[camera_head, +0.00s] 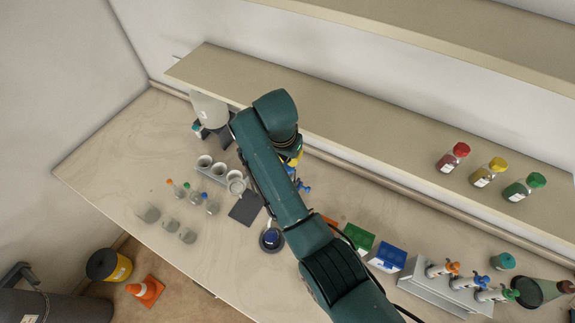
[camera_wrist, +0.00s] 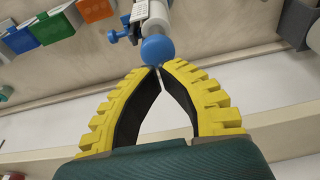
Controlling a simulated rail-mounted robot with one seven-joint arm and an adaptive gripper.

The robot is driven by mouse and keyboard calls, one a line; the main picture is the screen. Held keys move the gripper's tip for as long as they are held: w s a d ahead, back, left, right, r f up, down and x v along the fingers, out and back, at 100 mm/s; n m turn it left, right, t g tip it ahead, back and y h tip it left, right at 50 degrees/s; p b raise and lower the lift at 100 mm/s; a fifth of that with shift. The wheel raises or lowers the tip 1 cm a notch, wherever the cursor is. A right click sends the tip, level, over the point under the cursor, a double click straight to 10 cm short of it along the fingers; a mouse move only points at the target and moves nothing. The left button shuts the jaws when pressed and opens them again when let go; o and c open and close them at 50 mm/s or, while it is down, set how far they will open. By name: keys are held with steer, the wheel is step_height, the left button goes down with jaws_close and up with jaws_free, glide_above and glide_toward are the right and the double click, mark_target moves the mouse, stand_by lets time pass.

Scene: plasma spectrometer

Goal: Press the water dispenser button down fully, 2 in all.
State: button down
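A pale dispenser body (camera_wrist: 151,17) with a keypad-like panel shows at the top of the wrist view. Its near end carries a round blue cap (camera_wrist: 158,50), which looks like the button. A smaller blue side knob (camera_wrist: 116,36) sticks out to its left. My gripper (camera_wrist: 160,68) has yellow ribbed fingers with dark inner faces; its tips are together at the cap's lower edge, with nothing visible between them. I cannot tell whether they touch the cap. In the head view my arm hides most of the dispenser; a blue part (camera_head: 303,187) shows beside my gripper (camera_head: 294,158).
A long shelf (camera_head: 235,75) runs behind and above the bench. Beakers (camera_head: 236,184) and a dark plate (camera_head: 246,208) lie left of my arm. Green (camera_head: 358,238) and blue (camera_head: 388,257) boxes and a bottle rack (camera_head: 440,285) stand right.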

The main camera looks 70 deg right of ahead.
steer(key=shift+f+b, duration=0.45)
steer(key=shift+f, duration=1.05)
steer(key=shift+f, duration=0.1)
steer(key=shift+f+b, duration=0.4)
steer(key=shift+f, duration=1.65)
steer(key=shift+r+p, duration=1)
steer(key=shift+r, duration=2.75)
